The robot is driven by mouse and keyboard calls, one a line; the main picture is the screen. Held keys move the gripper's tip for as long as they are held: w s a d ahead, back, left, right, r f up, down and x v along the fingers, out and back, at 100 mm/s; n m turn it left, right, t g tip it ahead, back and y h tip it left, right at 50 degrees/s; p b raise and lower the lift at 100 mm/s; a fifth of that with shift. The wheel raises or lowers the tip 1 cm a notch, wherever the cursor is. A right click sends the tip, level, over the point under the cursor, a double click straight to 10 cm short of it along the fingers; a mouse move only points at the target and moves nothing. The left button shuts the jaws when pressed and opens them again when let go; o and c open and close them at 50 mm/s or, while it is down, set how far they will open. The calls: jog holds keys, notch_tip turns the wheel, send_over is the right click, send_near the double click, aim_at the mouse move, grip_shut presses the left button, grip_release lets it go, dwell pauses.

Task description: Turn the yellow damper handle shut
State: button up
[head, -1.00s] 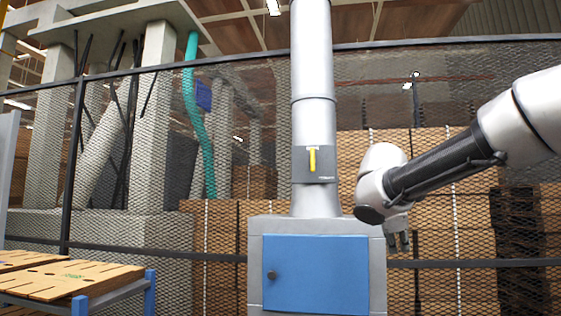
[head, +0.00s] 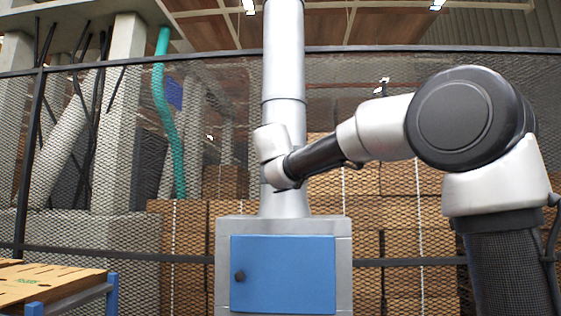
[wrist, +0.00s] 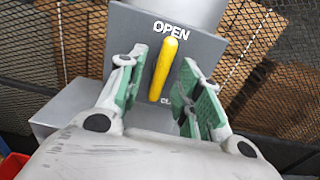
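The yellow damper handle (wrist: 163,68) is in the wrist view, on a dark grey plate (wrist: 205,50) marked OPEN at its top. It points along the plate, its upper end near that word. A second label at its lower end is partly covered. My gripper (wrist: 158,88) is open, with a green-padded finger on each side of the handle and a gap to each. In the head view my wrist hides the handle and plate in front of the grey vertical duct (head: 284,75).
The duct rises from a grey cabinet (head: 343,262) with a blue door (head: 283,275). A mesh fence (head: 400,262) and stacked brown boards (head: 185,240) stand behind. A rack with brown boards (head: 55,283) is at lower left. In the wrist view something red (wrist: 12,165) shows at lower left.

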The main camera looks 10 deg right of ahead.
jog(key=shift+w+d, duration=0.2)
jog(key=shift+w, duration=0.4)
grip_shut()
